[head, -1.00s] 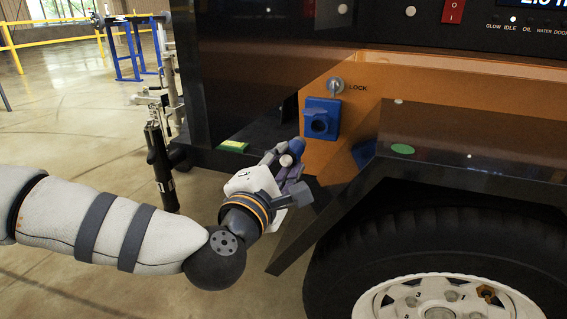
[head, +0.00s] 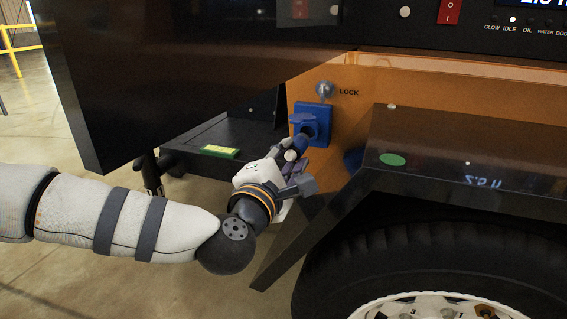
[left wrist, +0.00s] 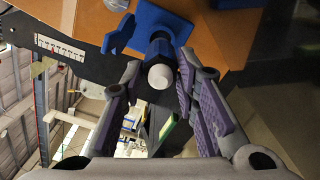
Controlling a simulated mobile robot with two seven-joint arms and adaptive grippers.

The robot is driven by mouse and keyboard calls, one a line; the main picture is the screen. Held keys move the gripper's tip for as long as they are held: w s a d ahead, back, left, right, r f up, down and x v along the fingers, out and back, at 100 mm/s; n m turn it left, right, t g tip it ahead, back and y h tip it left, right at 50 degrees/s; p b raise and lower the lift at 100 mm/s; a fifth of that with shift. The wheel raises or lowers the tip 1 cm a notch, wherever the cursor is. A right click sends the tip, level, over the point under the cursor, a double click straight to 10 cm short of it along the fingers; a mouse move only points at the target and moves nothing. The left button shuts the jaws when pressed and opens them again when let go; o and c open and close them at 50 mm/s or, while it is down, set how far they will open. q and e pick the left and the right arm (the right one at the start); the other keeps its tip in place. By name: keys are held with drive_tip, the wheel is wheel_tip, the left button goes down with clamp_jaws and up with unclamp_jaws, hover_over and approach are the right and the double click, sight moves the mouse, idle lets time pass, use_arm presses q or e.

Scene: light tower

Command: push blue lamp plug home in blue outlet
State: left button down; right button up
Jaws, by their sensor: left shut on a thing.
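The blue outlet (head: 325,122) is mounted on the orange panel, under a silver lock. It also shows at the top of the left wrist view (left wrist: 178,30), with a blue flap to its left. The blue lamp plug (head: 302,143) is a dark blue cylinder lined up with the outlet's opening. In the left wrist view the plug (left wrist: 159,50) has a pale rear end facing me. Its front meets the outlet; I cannot tell how deep it sits. My left gripper (head: 292,158) is shut on the plug, its fingers on either side. My right gripper is not in view.
A black fender (head: 430,150) with a green oval juts out at the right, above a tyre (head: 400,250). A large dark panel (head: 180,70) hangs at the upper left. A black ledge with a yellow-green label (head: 220,151) lies left of my gripper.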

use_arm(q)
drive_tip(key=shift+x, duration=1.05)
idle(0.9)
drive_tip(key=shift+b+x, duration=0.45)
drive_tip(key=shift+x, duration=0.95)
drive_tip(key=shift+r, duration=0.1)
drive_tip(key=shift+w, duration=0.15)
idle(0.5)
drive_tip(key=c, duration=1.2)
unclamp_jaws()
